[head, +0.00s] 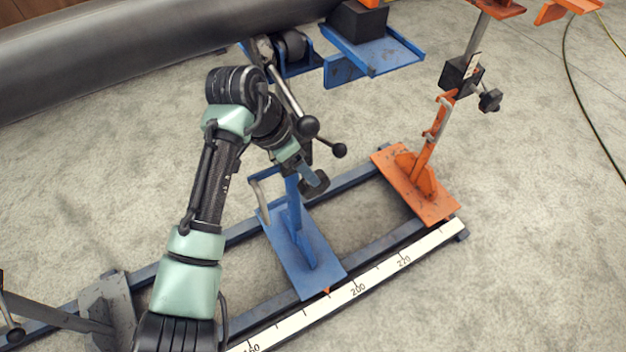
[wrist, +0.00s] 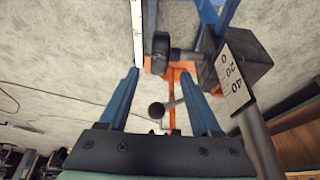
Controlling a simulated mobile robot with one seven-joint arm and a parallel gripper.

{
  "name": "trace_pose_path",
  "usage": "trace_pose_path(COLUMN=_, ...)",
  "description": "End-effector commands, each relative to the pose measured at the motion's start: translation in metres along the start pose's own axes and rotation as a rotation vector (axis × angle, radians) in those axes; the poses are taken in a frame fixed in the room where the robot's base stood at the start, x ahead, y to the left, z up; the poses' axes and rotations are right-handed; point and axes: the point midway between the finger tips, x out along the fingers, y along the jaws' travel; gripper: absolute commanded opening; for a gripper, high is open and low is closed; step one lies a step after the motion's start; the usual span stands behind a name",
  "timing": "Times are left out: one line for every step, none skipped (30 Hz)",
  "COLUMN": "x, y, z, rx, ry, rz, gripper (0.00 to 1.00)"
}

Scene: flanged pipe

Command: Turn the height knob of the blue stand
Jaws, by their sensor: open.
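The blue stand (head: 277,244) has its base plate on the rail in the head view, and my arm hides much of its upper part. In the wrist view its black height knob (wrist: 160,54) sticks out from a black block (wrist: 245,68) with a white scale. A black knob-like end (head: 316,186) shows beside the blue post in the head view. My gripper (wrist: 159,74) is open, its two blue fingers apart. The knob appears ahead of the fingertips, between their lines, slightly to the right finger's side. I cannot tell whether they touch it.
Lever arms with black ball ends (head: 307,126) stand close to my wrist. The orange stand (head: 421,185) with its own knob (head: 490,100) is to the right. A large grey pipe (head: 130,50) runs across the back. A white ruler (head: 375,283) lines the front rail.

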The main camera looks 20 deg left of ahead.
Motion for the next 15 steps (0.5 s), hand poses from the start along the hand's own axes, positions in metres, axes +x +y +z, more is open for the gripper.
trace_pose_path(x=0.012, y=0.001, z=0.002, rx=0.001, ry=-0.002, rz=0.004, gripper=0.65)
trace_pose_path(x=0.017, y=0.001, z=0.002, rx=0.001, ry=-0.001, rz=0.004, gripper=0.65)
trace_pose_path(x=0.024, y=0.001, z=0.002, rx=0.001, ry=-0.001, rz=0.005, gripper=0.65)
trace_pose_path(x=0.029, y=0.002, z=0.002, rx=0.001, ry=-0.001, rz=0.005, gripper=0.65)
trace_pose_path(x=0.034, y=0.001, z=0.001, rx=0.002, ry=0.000, rz=0.004, gripper=0.65)
trace_pose_path(x=0.040, y=0.002, z=0.002, rx=0.001, ry=0.000, rz=0.005, gripper=0.65)
trace_pose_path(x=0.044, y=0.002, z=0.001, rx=0.002, ry=0.000, rz=0.005, gripper=0.65)
trace_pose_path(x=0.047, y=0.002, z=0.001, rx=0.002, ry=0.001, rz=0.005, gripper=0.65)
trace_pose_path(x=0.051, y=0.002, z=0.001, rx=0.002, ry=0.001, rz=0.005, gripper=0.65)
trace_pose_path(x=0.054, y=0.002, z=0.001, rx=0.001, ry=0.001, rz=0.005, gripper=0.65)
trace_pose_path(x=0.056, y=0.002, z=0.001, rx=0.001, ry=0.001, rz=0.005, gripper=0.65)
trace_pose_path(x=0.058, y=0.001, z=0.001, rx=0.001, ry=0.002, rz=0.004, gripper=0.65)
trace_pose_path(x=0.060, y=0.001, z=0.000, rx=0.001, ry=0.002, rz=0.004, gripper=0.65)
trace_pose_path(x=0.060, y=0.001, z=0.000, rx=0.001, ry=0.003, rz=0.004, gripper=0.65)
trace_pose_path(x=0.061, y=0.001, z=0.000, rx=0.001, ry=0.002, rz=0.004, gripper=0.65)
